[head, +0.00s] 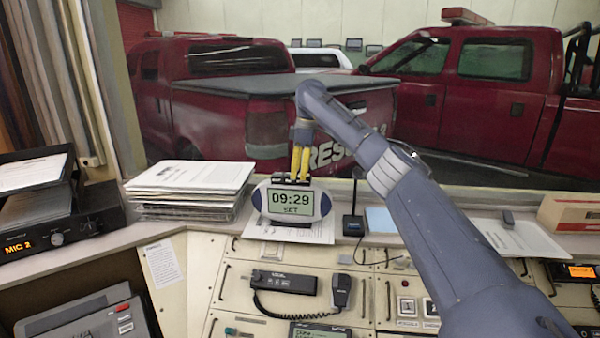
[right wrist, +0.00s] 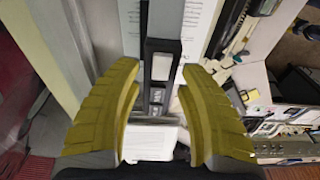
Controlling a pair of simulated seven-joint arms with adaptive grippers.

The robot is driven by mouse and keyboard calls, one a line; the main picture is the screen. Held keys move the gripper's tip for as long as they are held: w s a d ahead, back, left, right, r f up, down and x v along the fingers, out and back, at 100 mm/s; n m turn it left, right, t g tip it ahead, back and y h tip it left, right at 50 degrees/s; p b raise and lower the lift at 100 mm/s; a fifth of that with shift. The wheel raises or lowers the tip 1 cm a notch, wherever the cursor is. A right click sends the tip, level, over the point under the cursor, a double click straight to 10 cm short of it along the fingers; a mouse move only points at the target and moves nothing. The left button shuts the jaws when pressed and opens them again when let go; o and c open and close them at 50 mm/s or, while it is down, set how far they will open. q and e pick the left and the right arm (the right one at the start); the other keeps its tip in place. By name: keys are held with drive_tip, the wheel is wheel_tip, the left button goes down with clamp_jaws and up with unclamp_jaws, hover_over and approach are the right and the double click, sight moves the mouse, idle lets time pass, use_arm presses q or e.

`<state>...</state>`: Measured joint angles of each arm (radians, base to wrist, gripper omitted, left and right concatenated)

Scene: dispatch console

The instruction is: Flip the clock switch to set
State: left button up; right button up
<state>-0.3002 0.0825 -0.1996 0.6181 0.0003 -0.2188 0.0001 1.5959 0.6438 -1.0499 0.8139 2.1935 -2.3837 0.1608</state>
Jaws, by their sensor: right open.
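The clock (head: 318,204) stands upright on the ledge, a rounded white and dark blue case with a green display reading 09:29 and "SET". A black strip runs along its top. My right gripper (head: 300,177) points down at the top of the clock, its yellow fingertips close above or at the strip. In the right wrist view the fingers of this gripper (right wrist: 160,72) are apart. A dark strip with pale buttons (right wrist: 157,96) shows between them, and a white block lies nearer the palm. I cannot tell whether a finger touches the switch. My left gripper is out of view.
A stack of papers (head: 190,177) lies left of the clock. A black desk microphone (head: 353,224) stands close on its right. Below are console panels with a radio handset (head: 341,290). A black radio unit (head: 60,222) is at far left. Red trucks are behind.

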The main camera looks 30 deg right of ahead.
wheel_tip(320, 180, up, 12)
drive_tip(key=s+d, duration=0.1)
idle(0.5)
drive_tip(key=shift+d+f, duration=0.1)
drive_tip(key=shift+d, duration=0.1)
